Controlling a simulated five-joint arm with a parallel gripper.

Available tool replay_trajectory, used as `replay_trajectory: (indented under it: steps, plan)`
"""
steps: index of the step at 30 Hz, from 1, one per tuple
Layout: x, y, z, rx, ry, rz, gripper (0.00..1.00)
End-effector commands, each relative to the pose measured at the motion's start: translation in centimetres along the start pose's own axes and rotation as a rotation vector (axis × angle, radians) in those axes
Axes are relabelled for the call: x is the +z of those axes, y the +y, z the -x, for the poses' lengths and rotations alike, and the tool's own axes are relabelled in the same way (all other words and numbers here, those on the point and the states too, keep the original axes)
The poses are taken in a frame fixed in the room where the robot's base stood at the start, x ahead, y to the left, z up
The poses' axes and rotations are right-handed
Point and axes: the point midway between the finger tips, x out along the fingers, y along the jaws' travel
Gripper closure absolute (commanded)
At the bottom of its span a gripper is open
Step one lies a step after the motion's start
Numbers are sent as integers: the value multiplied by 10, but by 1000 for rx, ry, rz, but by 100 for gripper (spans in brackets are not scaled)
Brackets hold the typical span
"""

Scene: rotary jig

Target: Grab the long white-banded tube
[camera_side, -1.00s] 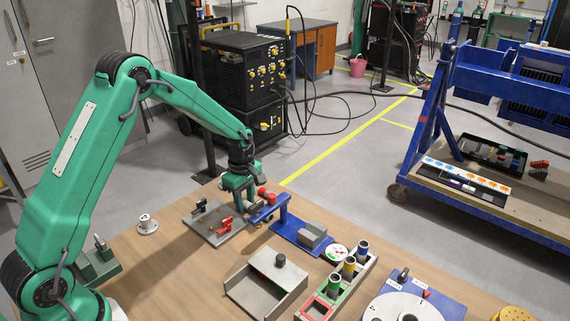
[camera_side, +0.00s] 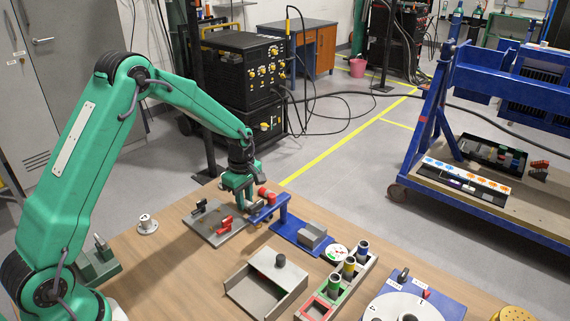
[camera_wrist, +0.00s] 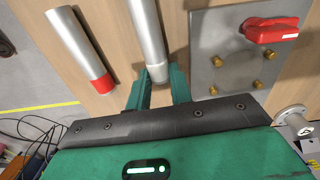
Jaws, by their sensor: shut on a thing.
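The white-banded tube (camera_wrist: 149,35) is a grey metal cylinder with a pale band near its lower end in the wrist view. My gripper (camera_wrist: 160,88) is shut on this banded end, with one green finger on each side. A second grey tube (camera_wrist: 75,40) with a red band lies to its left, apart from my fingers. In the side view my gripper (camera_side: 238,196) is low over the far part of the table. The held tube cannot be made out clearly there.
A grey plate (camera_side: 215,222) with red and black handles is close to my gripper. A blue fixture (camera_side: 290,232) stands to the right. Nearer are a grey tray (camera_side: 245,290), a rack of coloured tubes (camera_side: 335,290) and a round dial (camera_side: 405,306). Wood is bare at front left.

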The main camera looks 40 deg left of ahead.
Motion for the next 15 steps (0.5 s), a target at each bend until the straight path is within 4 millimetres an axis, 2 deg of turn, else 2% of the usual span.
replay_trajectory:
  steps: [8,15]
  plan:
    - [0,1,28,5,0,0,100]
    - [0,1,65,5,0,0,100]
